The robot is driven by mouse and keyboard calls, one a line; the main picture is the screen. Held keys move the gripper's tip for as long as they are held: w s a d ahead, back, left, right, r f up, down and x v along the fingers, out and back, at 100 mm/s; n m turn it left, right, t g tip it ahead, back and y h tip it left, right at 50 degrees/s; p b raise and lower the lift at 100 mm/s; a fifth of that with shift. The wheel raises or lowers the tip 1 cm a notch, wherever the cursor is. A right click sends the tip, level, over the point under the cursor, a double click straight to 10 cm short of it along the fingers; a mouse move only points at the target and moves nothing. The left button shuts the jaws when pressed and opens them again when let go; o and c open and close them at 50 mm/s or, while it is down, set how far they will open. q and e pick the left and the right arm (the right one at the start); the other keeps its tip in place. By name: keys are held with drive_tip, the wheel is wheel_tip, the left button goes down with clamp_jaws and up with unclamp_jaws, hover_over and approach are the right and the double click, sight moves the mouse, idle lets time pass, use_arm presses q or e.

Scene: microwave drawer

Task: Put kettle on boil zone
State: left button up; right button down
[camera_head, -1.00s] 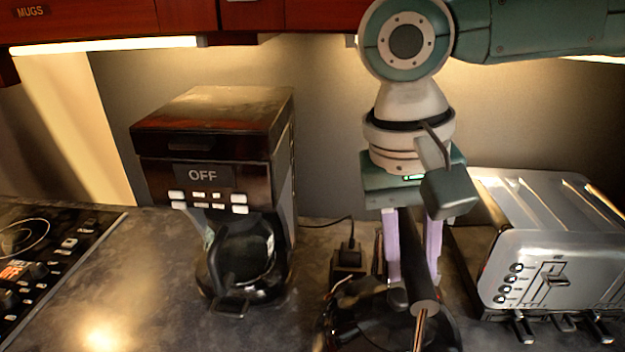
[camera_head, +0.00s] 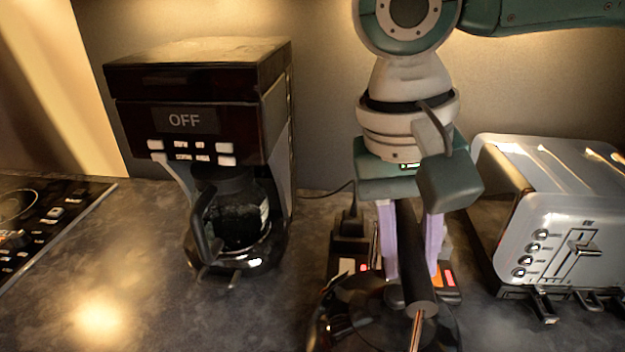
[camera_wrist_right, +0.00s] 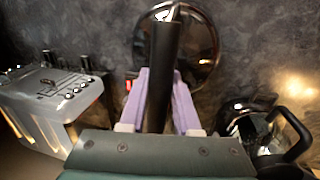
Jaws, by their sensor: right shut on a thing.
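The dark, glossy kettle (camera_head: 365,318) is at the bottom middle of the head view, cut off by the lower edge. My right gripper (camera_head: 411,270) reaches down from above, its two lilac fingers on either side of the kettle's black handle and shut on it. The right wrist view shows the round kettle (camera_wrist_right: 203,52) with the handle between the fingers (camera_wrist_right: 160,100). I cannot tell whether the kettle is lifted. The black cooktop (camera_head: 45,225) with a ringed zone (camera_head: 15,205) is at the left edge, partly out of frame. My left gripper is not in view.
A coffee maker (camera_head: 195,85) marked OFF, with its glass jug (camera_head: 235,215), stands between the kettle and the cooktop. A silver toaster (camera_head: 560,215) is close on the right. Bare counter (camera_head: 110,290) lies in front of the coffee maker.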

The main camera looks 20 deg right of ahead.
drive_tip(key=c, duration=1)
unclamp_jaws()
drive_tip(key=shift+f, duration=0.1)
drive_tip(key=o, duration=0.4)
